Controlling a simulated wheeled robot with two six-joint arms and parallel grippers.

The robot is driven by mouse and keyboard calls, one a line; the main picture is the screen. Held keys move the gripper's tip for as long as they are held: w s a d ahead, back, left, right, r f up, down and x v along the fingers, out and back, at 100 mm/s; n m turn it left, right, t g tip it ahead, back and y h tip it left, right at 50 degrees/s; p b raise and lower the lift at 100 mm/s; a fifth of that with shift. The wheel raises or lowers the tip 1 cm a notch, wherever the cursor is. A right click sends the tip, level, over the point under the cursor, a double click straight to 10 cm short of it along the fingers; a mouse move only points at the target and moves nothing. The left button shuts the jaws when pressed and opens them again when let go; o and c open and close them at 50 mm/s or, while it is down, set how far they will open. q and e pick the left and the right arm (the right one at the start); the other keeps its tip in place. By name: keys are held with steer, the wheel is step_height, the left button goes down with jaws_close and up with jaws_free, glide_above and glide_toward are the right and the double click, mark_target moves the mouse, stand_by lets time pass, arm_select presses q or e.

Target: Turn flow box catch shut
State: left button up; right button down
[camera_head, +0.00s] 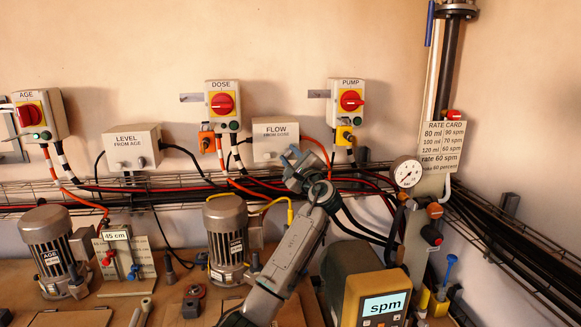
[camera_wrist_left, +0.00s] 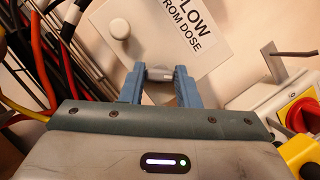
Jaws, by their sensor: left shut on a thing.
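The white flow box (camera_head: 275,132), lettered "FLOW FROM DOSE", is on the back wall between the dose and pump switch boxes. In the left wrist view its front (camera_wrist_left: 160,25) is close and looks tilted, with a round white knob (camera_wrist_left: 120,28). My left gripper (camera_head: 291,153) is at the box's lower right. In the left wrist view my left gripper (camera_wrist_left: 159,75) has its blue fingers shut on a small grey catch (camera_wrist_left: 159,72) by the box edge. The catch's turn angle is hard to tell. My right gripper is not in view.
The pump switch box (camera_head: 346,103), with a red knob, is to the right, and the dose box (camera_head: 222,106) to the left. Cables and a wire tray (camera_head: 180,190) run below. Motors (camera_head: 230,240) and a pump with an "spm" display (camera_head: 384,305) stand on the bench.

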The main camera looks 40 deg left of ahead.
arm_select(q)
steer(key=n+b, duration=0.1)
steer(key=n, duration=0.1)
steer(key=n+g+h+b, duration=0.1)
steer(key=n, duration=0.1)
steer(key=shift+f+g, duration=0.1)
steer(key=shift+g, duration=0.2)
steer(key=n+b, duration=0.1)
steer(key=n, duration=0.2)
steer(key=shift+d+g+h, duration=0.1)
steer(key=shift+g+h, duration=0.3)
steer(key=shift+n, duration=0.7)
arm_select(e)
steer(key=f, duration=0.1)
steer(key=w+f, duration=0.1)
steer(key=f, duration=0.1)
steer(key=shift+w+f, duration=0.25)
arm_select(q)
steer(key=shift+h+b, duration=0.3)
steer(key=shift+n, duration=0.3)
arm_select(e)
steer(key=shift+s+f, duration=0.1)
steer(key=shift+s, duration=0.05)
arm_select(q)
steer(key=o, duration=1)
steer(key=shift+s, duration=0.1)
steer(key=shift+r, duration=0.2)
